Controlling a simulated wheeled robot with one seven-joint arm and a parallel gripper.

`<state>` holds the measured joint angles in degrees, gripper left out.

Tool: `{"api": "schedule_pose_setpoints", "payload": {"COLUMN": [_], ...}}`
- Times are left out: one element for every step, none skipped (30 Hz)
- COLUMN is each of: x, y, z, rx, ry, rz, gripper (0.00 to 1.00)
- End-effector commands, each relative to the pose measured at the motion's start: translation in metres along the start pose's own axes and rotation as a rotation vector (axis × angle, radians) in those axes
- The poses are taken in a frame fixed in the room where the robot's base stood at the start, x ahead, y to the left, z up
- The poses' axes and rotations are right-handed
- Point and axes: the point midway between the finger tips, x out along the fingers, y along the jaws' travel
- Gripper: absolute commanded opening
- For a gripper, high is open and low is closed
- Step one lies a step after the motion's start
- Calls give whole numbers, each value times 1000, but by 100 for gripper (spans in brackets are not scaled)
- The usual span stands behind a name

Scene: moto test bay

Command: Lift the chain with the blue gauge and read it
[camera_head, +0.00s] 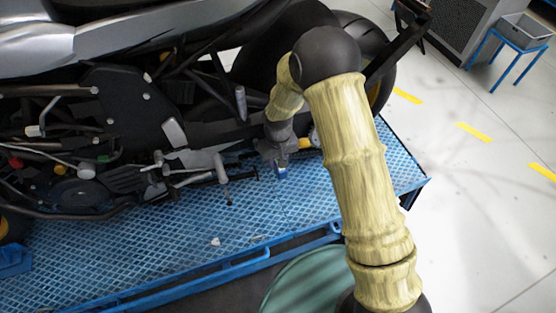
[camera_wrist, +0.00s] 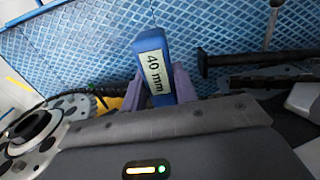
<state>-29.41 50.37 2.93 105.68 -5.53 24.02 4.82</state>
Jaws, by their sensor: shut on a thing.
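The blue gauge (camera_wrist: 152,62) is a small upright block with a white label that reads "40 mm" in the wrist view. My gripper (camera_wrist: 157,88) is shut on it, with one pale purple finger on each side. In the head view my gripper (camera_head: 276,152) hangs beside the rear part of the motorcycle, low over the blue lift table (camera_head: 330,190). The blue gauge (camera_head: 281,172) shows just below the fingers there. A dark, jointed-looking strip (camera_wrist: 268,81) right of the gauge may be the chain; I cannot tell for sure. Whether the gauge touches the chain is hidden.
The motorcycle (camera_head: 120,115) stands on the lift table and fills the left. A dark bar (camera_wrist: 255,57) lies close right of the gauge. A round drilled hub (camera_wrist: 35,130) is at lower left in the wrist view. A blue stand (camera_head: 515,45) is far right on open floor.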

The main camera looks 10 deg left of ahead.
Motion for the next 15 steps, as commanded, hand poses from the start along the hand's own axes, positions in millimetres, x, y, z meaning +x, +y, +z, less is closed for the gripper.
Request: {"api": "schedule_pose_setpoints", "payload": {"x": [-1, -1, -1, -1, -1, -1, -1, -1, 0, 0, 0, 1, 2, 3, 5], "y": [0, 0, 0, 0, 0, 0, 0, 0, 0, 0, 0, 0, 0, 0, 0], "z": [0, 0, 0, 0, 0, 0, 0, 0, 0, 0, 0, 0, 0, 0, 0], "rx": [0, 0, 0, 0, 0, 0, 0, 0, 0, 0, 0, 0, 0, 0, 0], "ry": [1, 1, 1, 1, 1, 1, 1, 1, 1, 1, 1, 1, 1, 1, 1], "rz": [0, 0, 0, 0, 0, 0, 0, 0, 0, 0, 0, 0, 0, 0, 0], "gripper": [1, 1, 1, 1, 1, 1, 1, 1, 1, 1, 1, 1, 1, 1, 1]}}
